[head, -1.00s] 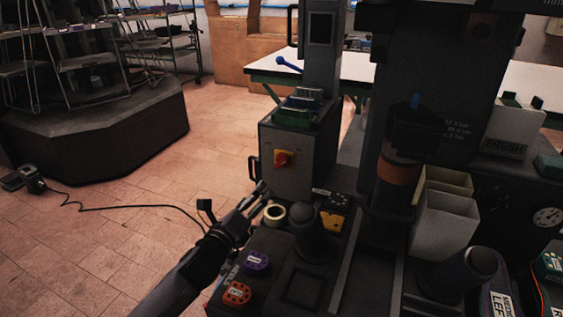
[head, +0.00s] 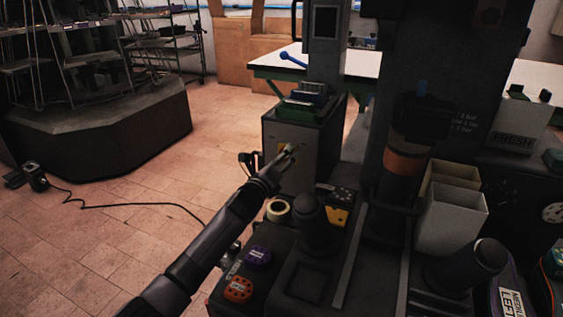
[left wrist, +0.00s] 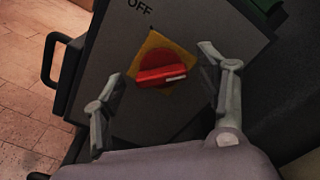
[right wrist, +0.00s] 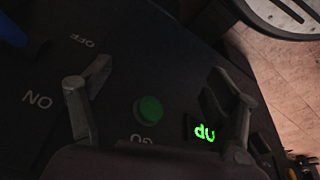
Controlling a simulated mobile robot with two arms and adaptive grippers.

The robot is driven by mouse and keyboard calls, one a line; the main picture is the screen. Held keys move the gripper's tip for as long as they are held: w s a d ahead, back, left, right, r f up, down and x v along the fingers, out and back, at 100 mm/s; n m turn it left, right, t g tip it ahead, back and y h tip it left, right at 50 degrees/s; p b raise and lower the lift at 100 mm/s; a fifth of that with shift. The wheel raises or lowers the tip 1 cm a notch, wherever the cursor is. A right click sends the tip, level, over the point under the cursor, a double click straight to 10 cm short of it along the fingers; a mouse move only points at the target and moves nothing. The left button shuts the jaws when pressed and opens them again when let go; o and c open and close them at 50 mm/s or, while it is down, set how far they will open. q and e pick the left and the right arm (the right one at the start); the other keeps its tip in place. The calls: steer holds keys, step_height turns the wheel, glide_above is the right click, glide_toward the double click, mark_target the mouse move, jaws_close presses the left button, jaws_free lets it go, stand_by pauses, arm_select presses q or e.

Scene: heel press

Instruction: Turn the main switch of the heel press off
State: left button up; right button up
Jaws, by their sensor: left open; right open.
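The main switch is a red rotary knob (left wrist: 160,70) on a yellow plate (left wrist: 158,44), on the front of a grey box (head: 309,173). In the left wrist view the knob's bar lies nearly level, and "OFF" is printed above the plate. My left gripper (left wrist: 160,95) is open, its fingers on either side of the knob with gaps to it. In the head view the left gripper (head: 278,160) is in front of the box and hides the knob. My right gripper (right wrist: 165,90) is open over a dark panel with a green button (right wrist: 149,110); the head view does not show it.
A black handle (left wrist: 51,68) sticks out at the box's left side. A tape roll (head: 278,209), purple and orange pieces and dark posts stand on the press bed below my left arm. In the right wrist view a lit green display (right wrist: 204,132) is beside the button.

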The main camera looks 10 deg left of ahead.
arm_select(q)
steer(key=shift+w+d, duration=0.1)
steer(key=shift+w, duration=0.2)
arm_select(e)
steer(key=shift+r, duration=0.25)
arm_select(q)
steer(key=shift+c, duration=0.2)
steer(key=c, duration=1.1)
steer(key=shift+f+n+p, duration=0.2)
steer(key=shift+n+p, duration=1.45)
steer(key=shift+n, duration=2.9)
steer(key=shift+f+n+p, duration=0.2)
steer(key=shift+n+p, duration=1.4)
steer(key=shift+n, duration=2.95)
arm_select(e)
steer(key=s+f, duration=0.3)
steer(key=f, duration=0.7)
steer(key=s+f+g, duration=0.1)
steer(key=s+f, duration=0.3)
steer(key=f, duration=0.6)
steer(key=shift+d+f, duration=0.25)
steer(key=shift+d, duration=0.15)
